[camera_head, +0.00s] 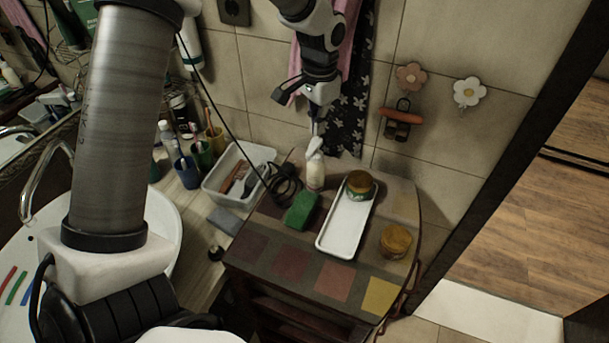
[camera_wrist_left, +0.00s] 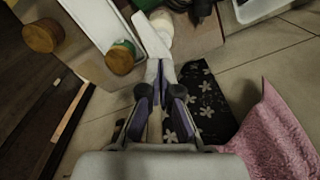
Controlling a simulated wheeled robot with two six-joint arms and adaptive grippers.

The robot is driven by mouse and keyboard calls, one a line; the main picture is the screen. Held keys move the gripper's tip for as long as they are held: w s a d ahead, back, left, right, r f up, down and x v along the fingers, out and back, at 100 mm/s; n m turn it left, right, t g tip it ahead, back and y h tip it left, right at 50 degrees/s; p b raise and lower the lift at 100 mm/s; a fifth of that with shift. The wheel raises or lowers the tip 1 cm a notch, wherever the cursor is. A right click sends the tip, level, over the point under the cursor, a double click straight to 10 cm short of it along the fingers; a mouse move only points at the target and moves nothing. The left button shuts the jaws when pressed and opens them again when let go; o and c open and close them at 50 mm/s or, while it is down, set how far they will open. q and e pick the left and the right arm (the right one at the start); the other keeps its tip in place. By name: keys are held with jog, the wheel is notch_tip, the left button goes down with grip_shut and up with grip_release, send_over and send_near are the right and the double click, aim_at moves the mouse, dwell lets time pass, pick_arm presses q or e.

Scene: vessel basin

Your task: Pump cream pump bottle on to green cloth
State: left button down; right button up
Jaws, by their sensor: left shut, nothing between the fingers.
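The cream pump bottle (camera_head: 315,175) stands upright at the back of the small patchwork-topped table. Its white pump head (camera_wrist_left: 150,36) shows in the left wrist view, just ahead of my fingertips. The green cloth (camera_head: 300,210) looks like a thick folded block and lies on the table in front of the bottle, slightly left. My left gripper (camera_head: 316,128) points down above the bottle; in the left wrist view its fingers (camera_wrist_left: 160,66) are together and empty. I cannot tell whether the fingertips touch the pump head. My right gripper is not in view.
A white tray (camera_head: 343,232) holding a lidded jar (camera_head: 360,186) lies right of the cloth. Another jar (camera_head: 396,241) stands further right. A black coiled cable (camera_head: 285,184) lies left of the bottle, beside a white bin (camera_head: 222,178). Tiled wall and hanging towels are close behind.

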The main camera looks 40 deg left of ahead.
aim_at(317, 140)
pick_arm(q)
jog(key=shift+f, duration=0.1)
dwell(0.3)
jog(key=shift+f+b, duration=0.65)
jog(key=shift+f, duration=1)
jog(key=shift+r+p, duration=1.7)
jog(key=shift+p, duration=0.2)
